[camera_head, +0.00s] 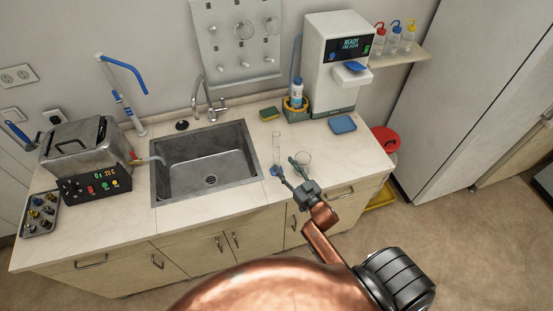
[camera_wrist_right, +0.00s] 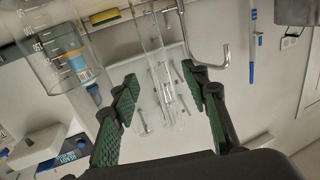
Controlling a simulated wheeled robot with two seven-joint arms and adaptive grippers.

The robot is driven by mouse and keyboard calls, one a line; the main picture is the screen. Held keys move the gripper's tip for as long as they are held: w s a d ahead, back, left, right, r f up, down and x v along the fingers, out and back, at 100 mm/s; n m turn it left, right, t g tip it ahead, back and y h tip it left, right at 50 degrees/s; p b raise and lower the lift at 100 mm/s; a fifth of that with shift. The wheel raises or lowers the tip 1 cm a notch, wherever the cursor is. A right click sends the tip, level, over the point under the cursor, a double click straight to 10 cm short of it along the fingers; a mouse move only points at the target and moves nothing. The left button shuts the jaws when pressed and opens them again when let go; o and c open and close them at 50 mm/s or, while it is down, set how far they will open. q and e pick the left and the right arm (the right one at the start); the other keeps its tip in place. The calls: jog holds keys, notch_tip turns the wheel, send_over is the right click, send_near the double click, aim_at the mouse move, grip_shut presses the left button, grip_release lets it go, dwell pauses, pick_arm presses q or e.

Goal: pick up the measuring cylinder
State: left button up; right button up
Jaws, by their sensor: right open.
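The measuring cylinder (camera_head: 276,148) is clear, tall and narrow, and stands upright on the counter to the right of the sink. My right gripper (camera_head: 284,166) is beside it at the counter's front part, jaws toward it. In the right wrist view, which is turned upside down, the clear cylinder (camera_wrist_right: 158,55) shows between the two green-padded fingers of my right gripper (camera_wrist_right: 160,82), with gaps on both sides. The fingers are open and hold nothing. How deep the cylinder lies between the pads is hard to tell. My left gripper is not in view.
A clear beaker (camera_head: 303,157) stands close to the cylinder on its right; it also shows in the wrist view (camera_wrist_right: 60,50). The sink (camera_head: 205,160) is to the left. A sponge (camera_head: 269,113), a bottle (camera_head: 297,92) and a water dispenser (camera_head: 329,60) are behind.

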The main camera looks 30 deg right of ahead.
aim_at(278, 157)
jog(key=w, duration=0.3)
jog(key=w+p, duration=0.1)
jog(key=w, duration=0.3)
jog(key=shift+w+f, duration=0.2)
jog(key=shift+w, duration=0.05)
jog(key=shift+c, duration=0.4)
grip_shut()
